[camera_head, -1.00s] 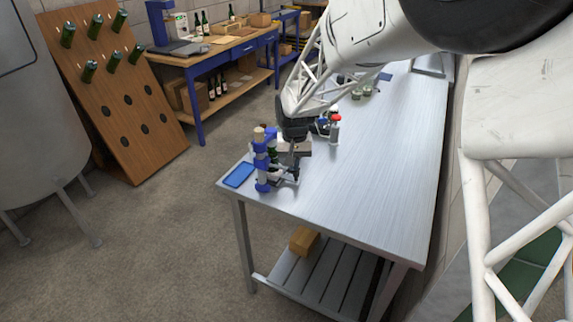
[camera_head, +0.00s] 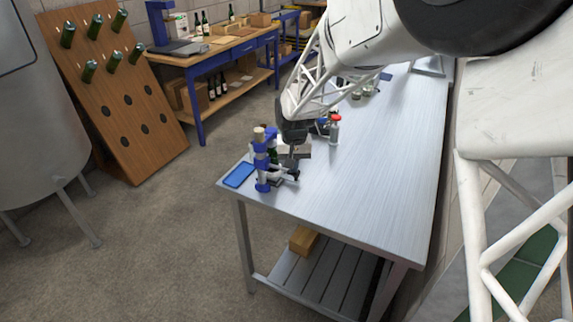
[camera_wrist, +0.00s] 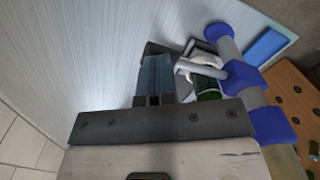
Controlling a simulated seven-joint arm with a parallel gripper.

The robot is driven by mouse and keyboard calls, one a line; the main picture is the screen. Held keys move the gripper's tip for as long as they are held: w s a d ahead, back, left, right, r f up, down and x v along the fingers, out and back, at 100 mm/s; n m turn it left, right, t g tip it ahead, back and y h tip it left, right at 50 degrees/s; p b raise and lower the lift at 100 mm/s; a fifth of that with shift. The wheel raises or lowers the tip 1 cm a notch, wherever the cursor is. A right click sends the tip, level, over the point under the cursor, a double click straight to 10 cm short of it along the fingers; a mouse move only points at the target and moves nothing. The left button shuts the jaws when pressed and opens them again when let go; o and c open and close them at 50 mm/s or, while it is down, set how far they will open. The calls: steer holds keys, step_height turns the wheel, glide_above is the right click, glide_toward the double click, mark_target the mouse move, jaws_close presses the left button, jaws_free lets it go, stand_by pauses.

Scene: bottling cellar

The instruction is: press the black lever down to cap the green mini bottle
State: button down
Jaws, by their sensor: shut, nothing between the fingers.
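The bench capper, with blue clamps on a pale post (camera_head: 262,160), stands at the near left corner of the steel table; its blue parts also show in the wrist view (camera_wrist: 245,78). The green mini bottle (camera_wrist: 207,88) is at the capper beside the post, partly covered by a pale metal bracket. My gripper (camera_wrist: 155,78) is shut and empty, pointing at the capper just beside the bottle. A dark piece that looks like the black lever (camera_wrist: 155,47) shows at my fingertips; whether they touch it I cannot tell. In the head view my gripper (camera_head: 291,162) hides part of the capper.
A blue tray (camera_head: 239,175) lies by the capper at the table's corner. A red-topped container (camera_head: 335,128) stands behind my gripper to the right. The steel table (camera_head: 375,150) is clear to the right. A wooden bottle rack and a workbench stand farther off.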

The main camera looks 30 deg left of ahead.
steer(key=shift+a+f, duration=0.1)
steer(key=shift+f, duration=0.4)
stand_by(1.2)
steer(key=shift+r, duration=0.1)
step_height(320, 180, up, 9)
stand_by(1.7)
stand_by(0.5)
